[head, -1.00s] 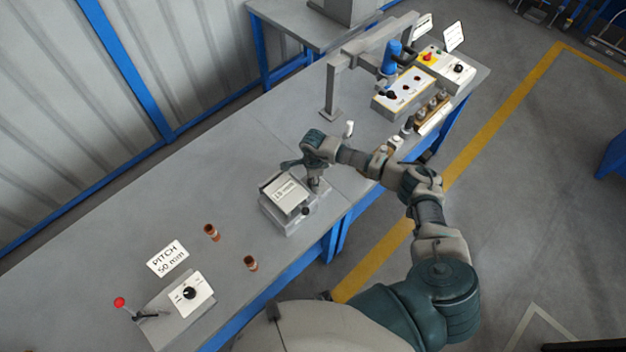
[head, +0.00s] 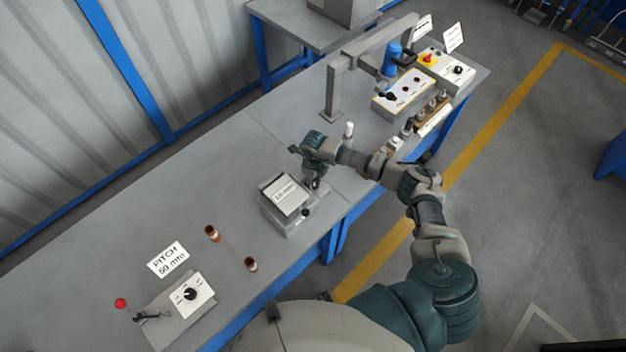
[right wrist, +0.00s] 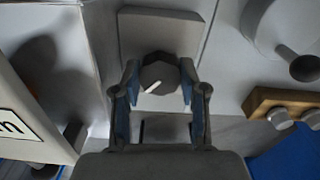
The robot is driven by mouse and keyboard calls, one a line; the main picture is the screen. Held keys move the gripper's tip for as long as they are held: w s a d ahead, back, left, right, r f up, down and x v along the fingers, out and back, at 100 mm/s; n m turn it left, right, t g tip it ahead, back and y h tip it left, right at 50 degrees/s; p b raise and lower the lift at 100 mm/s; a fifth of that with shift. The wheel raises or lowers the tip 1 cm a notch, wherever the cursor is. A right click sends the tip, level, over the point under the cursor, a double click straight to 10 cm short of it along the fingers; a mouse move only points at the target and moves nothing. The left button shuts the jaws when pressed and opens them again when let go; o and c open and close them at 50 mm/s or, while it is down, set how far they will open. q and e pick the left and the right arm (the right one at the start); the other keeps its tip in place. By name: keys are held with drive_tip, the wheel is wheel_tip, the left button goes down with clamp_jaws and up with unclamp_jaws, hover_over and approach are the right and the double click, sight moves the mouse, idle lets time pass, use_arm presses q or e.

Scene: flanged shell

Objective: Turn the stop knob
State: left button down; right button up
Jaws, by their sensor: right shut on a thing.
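My right gripper (head: 317,188) is at the right side of a grey block that carries a tilted white label card (head: 285,194) marked in mm. In the right wrist view, the two blue-padded fingers (right wrist: 160,85) are shut on a dark faceted knob (right wrist: 158,68) with a white pointer line. The pointer slants down to the left. A grey plate stands behind the knob. In the head view the gripper hides this knob. Part of the label card (right wrist: 22,125) shows at the left of the right wrist view. My left gripper is not in view.
A small black ball-ended handle (head: 305,212) sticks out of the grey block. Two brown cylinders (head: 212,232) stand on the bench to the left. A control box with a black knob (head: 190,293) is nearer. A grey gantry frame (head: 333,90) stands further back.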

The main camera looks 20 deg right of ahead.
drive_tip(key=shift+d+m, duration=0.1)
drive_tip(key=shift+m, duration=0.5)
drive_tip(key=o, duration=1.1)
drive_tip(key=shift+o, duration=0.2)
